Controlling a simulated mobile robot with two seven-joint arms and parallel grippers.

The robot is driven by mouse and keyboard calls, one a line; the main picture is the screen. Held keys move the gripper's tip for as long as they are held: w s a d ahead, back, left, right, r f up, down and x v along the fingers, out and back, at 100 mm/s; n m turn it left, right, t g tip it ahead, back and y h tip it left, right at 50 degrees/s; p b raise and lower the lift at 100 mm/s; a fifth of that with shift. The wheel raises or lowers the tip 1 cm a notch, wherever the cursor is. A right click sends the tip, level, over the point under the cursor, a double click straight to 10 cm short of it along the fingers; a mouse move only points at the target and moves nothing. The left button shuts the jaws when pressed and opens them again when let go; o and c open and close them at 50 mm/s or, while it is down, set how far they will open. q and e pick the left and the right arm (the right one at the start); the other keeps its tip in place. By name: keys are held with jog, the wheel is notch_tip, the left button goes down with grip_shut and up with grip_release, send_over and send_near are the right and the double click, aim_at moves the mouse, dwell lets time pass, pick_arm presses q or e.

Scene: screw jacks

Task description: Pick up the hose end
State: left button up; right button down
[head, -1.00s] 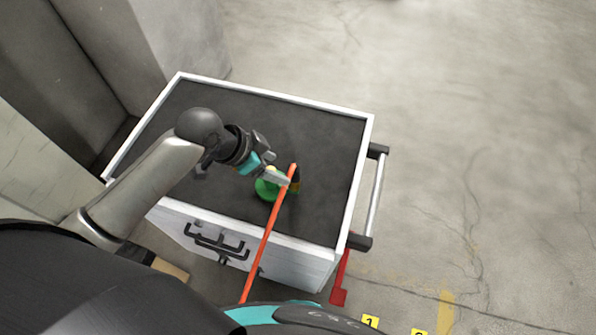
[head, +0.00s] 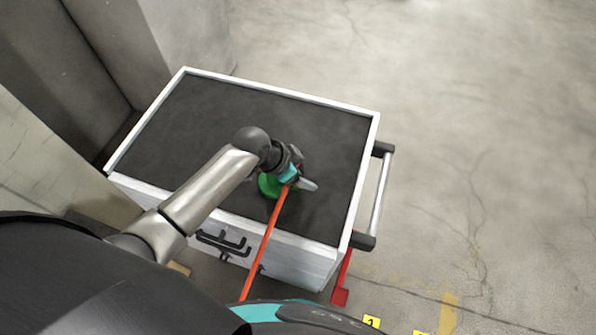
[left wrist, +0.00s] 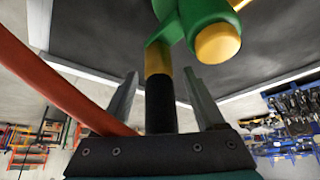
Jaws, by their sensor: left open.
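The orange hose (head: 264,240) rises from the cart's front edge to my left gripper (head: 303,184), which hides its upper end in the head view. The left gripper is open. In the left wrist view, a black cylinder with a yellow band (left wrist: 160,104) stands between its two fingers (left wrist: 162,80), with gaps on both sides. It joins a green body with a yellow knob (left wrist: 205,25). The orange hose also shows there (left wrist: 60,85), passing behind the gripper's base; where it ends is hidden. A green round part (head: 268,185) shows beside the gripper in the head view. My right gripper is not in view.
The cart (head: 180,115) has a dark top with a raised white rim and a bar handle (head: 381,195) on its right. Most of the top is clear. A wall stands close at the left; open floor lies to the right.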

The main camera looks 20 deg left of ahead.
pick_arm(q)
jog(key=shift+f, duration=0.2)
jog(key=shift+c, duration=0.3)
grip_shut()
dwell(0.3)
